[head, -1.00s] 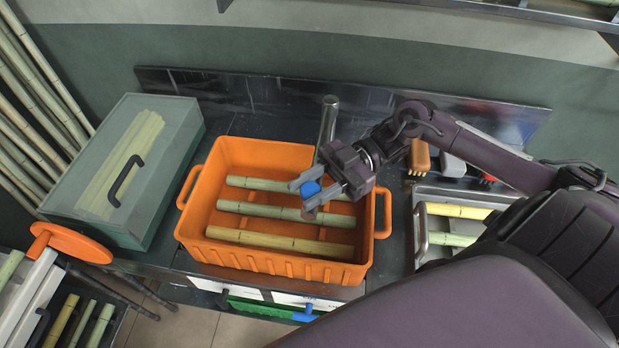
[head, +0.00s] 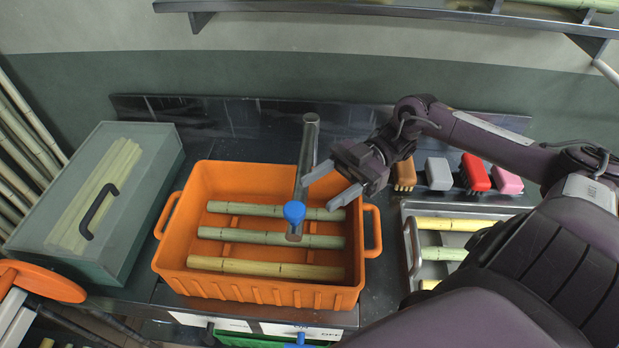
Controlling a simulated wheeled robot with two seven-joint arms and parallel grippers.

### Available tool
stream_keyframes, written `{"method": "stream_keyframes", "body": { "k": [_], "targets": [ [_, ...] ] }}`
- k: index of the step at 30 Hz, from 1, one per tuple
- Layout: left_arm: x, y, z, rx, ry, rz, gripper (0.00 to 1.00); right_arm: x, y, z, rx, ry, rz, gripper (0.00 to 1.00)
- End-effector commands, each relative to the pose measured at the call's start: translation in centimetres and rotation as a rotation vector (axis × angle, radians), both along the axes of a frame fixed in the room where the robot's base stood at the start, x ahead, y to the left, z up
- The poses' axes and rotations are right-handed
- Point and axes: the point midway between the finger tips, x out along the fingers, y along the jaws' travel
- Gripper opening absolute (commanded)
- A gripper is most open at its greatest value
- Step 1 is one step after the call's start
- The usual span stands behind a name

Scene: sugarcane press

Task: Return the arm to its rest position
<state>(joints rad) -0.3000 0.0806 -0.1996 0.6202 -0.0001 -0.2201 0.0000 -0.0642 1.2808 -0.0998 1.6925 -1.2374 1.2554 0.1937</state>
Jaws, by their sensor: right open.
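My right arm comes in from the right, and its gripper (head: 325,188) is open and empty. The gripper is above the right rear part of an orange crate (head: 255,291), just right of a metal tap (head: 309,150) with a blue tip (head: 294,212). A visible gap lies between the fingers and the blue tip. My left gripper is not in view.
A grey lidded box (head: 130,215) stands left of the crate. On the right is a metal tray (head: 408,245) with cane pieces. Behind it are a brown brush (head: 404,173), a grey brush (head: 438,174), a red brush (head: 475,174) and a pink brush (head: 506,180). A shelf (head: 400,10) runs overhead.

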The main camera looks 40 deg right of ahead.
Motion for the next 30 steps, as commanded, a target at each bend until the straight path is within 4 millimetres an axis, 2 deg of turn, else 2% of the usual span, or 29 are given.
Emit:
{"method": "stream_keyframes", "body": {
  "k": [4,20,23,30],
  "targets": [
    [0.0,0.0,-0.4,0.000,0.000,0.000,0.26,0.0,-0.6,0.0,0.000,-0.001,0.000,0.53],
    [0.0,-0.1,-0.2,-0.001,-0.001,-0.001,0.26,0.0,-0.6,0.2,0.001,0.000,0.000,0.53],
    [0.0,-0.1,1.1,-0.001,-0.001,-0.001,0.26,0.0,-0.6,1.5,0.001,0.000,0.000,0.53],
    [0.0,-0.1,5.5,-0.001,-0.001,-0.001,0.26,0.0,-0.6,5.9,0.001,0.000,0.000,0.53]
  ]
}}
